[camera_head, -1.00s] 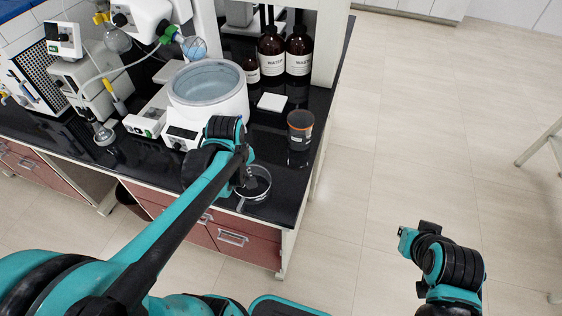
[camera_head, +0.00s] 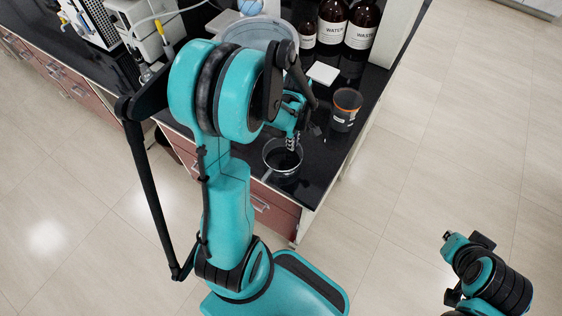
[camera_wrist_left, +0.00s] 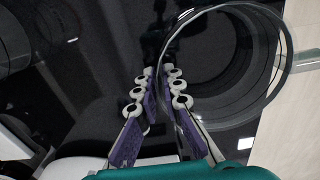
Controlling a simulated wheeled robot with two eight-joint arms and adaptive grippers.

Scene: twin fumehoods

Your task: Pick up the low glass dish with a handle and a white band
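The low glass dish (camera_head: 283,158) stands near the front corner of the black bench top. Its handle (camera_head: 267,174) points to the front left. My left gripper (camera_head: 292,142) reaches down over the dish's far side in the head view. In the left wrist view the dish's round clear rim (camera_wrist_left: 283,62) fills the upper right. There the left gripper's two fingers (camera_wrist_left: 159,75) are apart with a narrow dark gap, and the right finger overlaps the rim. I cannot tell whether they touch the glass. My right gripper (camera_head: 453,244) is over the floor, its fingers unclear.
A white square (camera_head: 322,73) lies behind, before brown bottles (camera_head: 361,28). A water bath (camera_head: 262,32) is partly hidden by my left arm. Open floor lies to the right.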

